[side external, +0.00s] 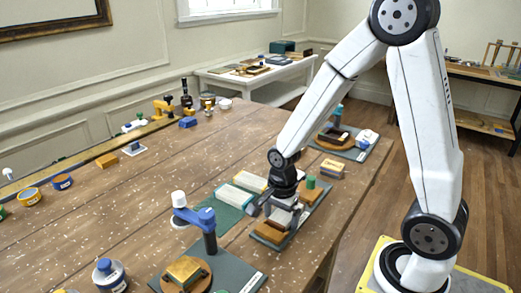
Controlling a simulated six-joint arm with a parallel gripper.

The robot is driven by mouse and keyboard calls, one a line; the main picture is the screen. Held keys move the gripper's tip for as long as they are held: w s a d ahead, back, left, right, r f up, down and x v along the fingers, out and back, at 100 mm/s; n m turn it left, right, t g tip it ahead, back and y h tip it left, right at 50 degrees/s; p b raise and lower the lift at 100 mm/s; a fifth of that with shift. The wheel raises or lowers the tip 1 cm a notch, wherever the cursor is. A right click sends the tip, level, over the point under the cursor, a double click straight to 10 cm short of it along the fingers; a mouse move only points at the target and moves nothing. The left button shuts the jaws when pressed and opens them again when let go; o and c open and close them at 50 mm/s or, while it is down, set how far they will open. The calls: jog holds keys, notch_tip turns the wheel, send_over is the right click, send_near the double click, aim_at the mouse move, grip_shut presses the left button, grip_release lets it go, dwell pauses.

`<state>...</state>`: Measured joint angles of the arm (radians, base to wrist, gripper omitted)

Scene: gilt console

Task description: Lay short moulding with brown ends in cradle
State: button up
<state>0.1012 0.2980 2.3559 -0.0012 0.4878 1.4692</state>
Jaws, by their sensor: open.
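My gripper (274,207) is open and points down over a dark grey board (292,236) near the table's right edge. A whitish block (281,217) shows just below the fingers; I cannot tell whether they touch it. Brown wooden blocks (268,234) stand on the same board, with a green cylinder (310,182) at its far end; this may be the cradle. Left of the gripper, a pale moulding (235,195) lies on a green mat (222,215). Another pale piece with yellowish edges (250,181) lies behind it. Brown ends are too small to make out.
A blue clamp-like stand with a white knob (200,222) rises close in front of the gripper. A board with a round wooden piece (190,274) is at the front. Another loaded board (343,143) lies behind. The table's left-middle (120,215) is clear.

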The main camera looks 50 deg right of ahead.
jog(key=shift+r, duration=3.9)
jog(key=n, duration=0.3)
jog(key=a+f+n, duration=0.1)
jog(key=n, duration=0.1)
jog(key=shift+s+t, duration=0.3)
jog(key=shift+t, duration=0.1)
jog(key=n, duration=0.3)
jog(key=f+n, duration=0.1)
jog(key=shift+s+a+t, duration=0.3)
jog(key=shift+a, duration=0.05)
jog(key=n, duration=0.4)
jog(key=shift+s+a+f+n+t, duration=0.3)
jog(key=shift+a+f+n, duration=0.05)
jog(key=shift+a+n, duration=0.05)
jog(key=n, duration=0.4)
jog(key=shift+s+a+f+t, duration=0.25)
jog(key=shift+a+f+t, duration=0.05)
